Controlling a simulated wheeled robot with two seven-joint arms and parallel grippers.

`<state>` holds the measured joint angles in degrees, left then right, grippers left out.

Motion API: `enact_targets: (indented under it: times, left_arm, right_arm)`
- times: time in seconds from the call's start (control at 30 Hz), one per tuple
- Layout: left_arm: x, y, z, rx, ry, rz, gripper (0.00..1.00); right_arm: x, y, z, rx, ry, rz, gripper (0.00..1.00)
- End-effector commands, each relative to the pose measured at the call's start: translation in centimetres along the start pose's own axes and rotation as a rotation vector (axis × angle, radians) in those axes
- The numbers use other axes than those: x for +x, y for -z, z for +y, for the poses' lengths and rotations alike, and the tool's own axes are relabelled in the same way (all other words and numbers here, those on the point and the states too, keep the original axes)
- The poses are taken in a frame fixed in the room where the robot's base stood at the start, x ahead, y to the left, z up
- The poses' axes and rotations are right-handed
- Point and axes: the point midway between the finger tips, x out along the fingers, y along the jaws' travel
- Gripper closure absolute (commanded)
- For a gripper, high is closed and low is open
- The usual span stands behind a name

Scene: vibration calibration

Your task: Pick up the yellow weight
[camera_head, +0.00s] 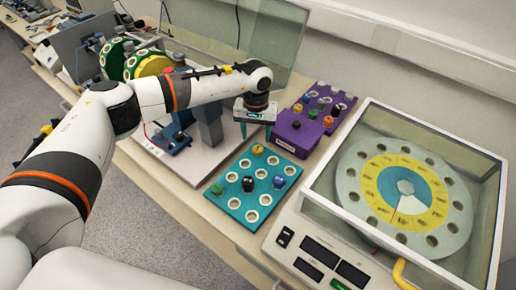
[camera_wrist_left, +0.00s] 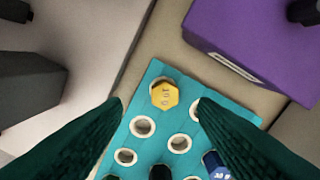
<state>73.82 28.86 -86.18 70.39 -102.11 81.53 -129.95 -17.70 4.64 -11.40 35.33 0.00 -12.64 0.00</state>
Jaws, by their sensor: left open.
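The yellow weight (camera_head: 257,149) stands in the far corner of the teal tray (camera_head: 242,211). In the left wrist view the yellow weight (camera_wrist_left: 164,95) shows its marked six-sided top, and it sits at the tray's far end. My left gripper (camera_head: 256,133) is open and points down just above the yellow weight. In the left wrist view its two dark green fingers (camera_wrist_left: 161,102) lie on either side of the weight, with visible gaps. I cannot tell the exact height of the fingertips. My right gripper is in neither view.
A black weight (camera_head: 248,183), a blue weight (camera_head: 279,181) and a green weight (camera_head: 217,189) stand in the same tray. A glass-walled machine with a round disc (camera_head: 355,183) stands at the right.

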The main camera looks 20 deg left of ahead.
Motion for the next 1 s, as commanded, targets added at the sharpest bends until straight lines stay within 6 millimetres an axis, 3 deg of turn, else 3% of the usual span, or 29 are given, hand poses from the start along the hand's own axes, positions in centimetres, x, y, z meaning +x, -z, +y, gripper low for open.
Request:
enact_targets:
  times: [0.27,0.4,0.67,0.97,1.0]
  left_arm:
    - [3.2,0.5,-0.6,0.000,-0.001,0.004,0.46]
    - [5.0,0.4,-0.5,-0.001,0.000,0.003,0.46]
    - [5.4,0.3,-0.6,0.000,0.001,0.000,0.46]
    - [5.3,0.3,-0.5,0.000,0.001,0.000,0.92]
    - [5.3,0.3,-0.5,0.000,0.001,0.000,0.94]
  right_arm:
    - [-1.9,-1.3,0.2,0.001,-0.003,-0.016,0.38]
    - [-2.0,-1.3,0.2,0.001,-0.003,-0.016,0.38]
    - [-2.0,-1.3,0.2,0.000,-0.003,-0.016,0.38]
    - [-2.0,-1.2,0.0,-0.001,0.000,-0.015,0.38]
    - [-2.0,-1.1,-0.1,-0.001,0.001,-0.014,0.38]
